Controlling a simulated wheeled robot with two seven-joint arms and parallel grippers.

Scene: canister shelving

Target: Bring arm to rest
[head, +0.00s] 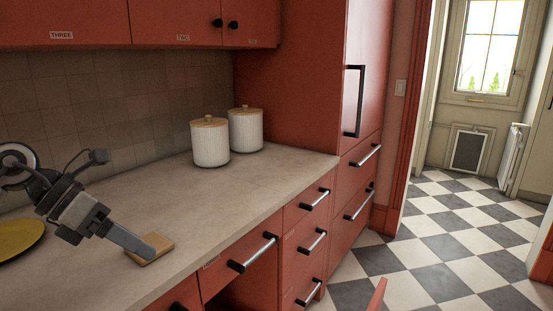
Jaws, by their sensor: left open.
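My left gripper (128,241) reaches in from the left over the counter, angled down to the right. Its jaws are open, and I see nothing held between them. Its tip overlaps a small flat wooden block (158,244) on the counter near the front edge; I cannot tell if they touch. My right gripper is not in view.
Two white canisters (210,146) (246,132) with wooden lids stand at the back of the counter (270,172). A yellow plate (18,238) lies at the left edge. Red upper cabinets (80,22) hang above; drawers (305,205) with protruding handles are below. Checkered floor (440,235) is open at right.

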